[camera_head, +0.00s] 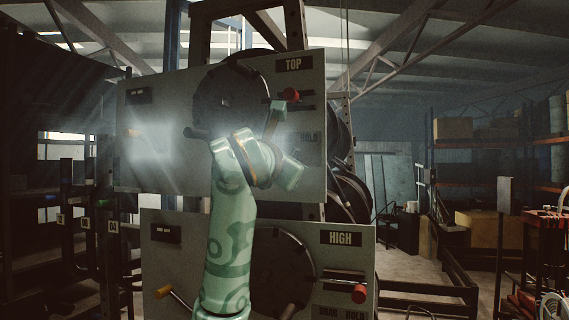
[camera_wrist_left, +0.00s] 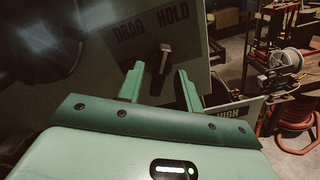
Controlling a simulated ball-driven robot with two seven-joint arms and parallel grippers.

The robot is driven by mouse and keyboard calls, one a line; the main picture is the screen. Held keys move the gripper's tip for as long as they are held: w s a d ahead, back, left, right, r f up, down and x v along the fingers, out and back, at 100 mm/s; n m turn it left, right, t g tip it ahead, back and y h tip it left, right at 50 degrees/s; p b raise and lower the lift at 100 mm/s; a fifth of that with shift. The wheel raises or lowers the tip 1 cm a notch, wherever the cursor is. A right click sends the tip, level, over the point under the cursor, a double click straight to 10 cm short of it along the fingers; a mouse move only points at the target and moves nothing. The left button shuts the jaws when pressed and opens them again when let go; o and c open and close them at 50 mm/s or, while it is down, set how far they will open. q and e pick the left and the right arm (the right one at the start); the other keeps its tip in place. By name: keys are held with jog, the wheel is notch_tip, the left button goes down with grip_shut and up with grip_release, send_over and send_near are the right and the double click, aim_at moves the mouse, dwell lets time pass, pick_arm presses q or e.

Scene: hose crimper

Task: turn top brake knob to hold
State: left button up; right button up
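The top panel (camera_head: 305,70) carries a TOP label and the words DRAG and HOLD. In the left wrist view the brake knob (camera_wrist_left: 164,57) is a small pale handle on a dark base, just below and between the two words. It stands nearly upright, slightly slanted. My left gripper (camera_wrist_left: 160,75) is open, one finger on each side of the knob in that view. I cannot tell whether the fingers touch it. In the head view my left gripper (camera_head: 288,165) is at the panel's lower right, and the arm hides the knob. My right gripper is not in view.
A red knob (camera_head: 291,95) sits in a slot above the gripper. The HIGH panel (camera_head: 350,258) is below, with its own red knob (camera_head: 359,293) and a yellow-tipped lever (camera_head: 163,291). In the wrist view a red hose (camera_wrist_left: 295,118) lies at the right.

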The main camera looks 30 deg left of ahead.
pick_arm(q)
jog(key=b+v, duration=0.5)
jog(key=v, duration=1.1)
jog(key=shift+d, duration=0.2)
jog(key=shift+s+a, duration=0.1)
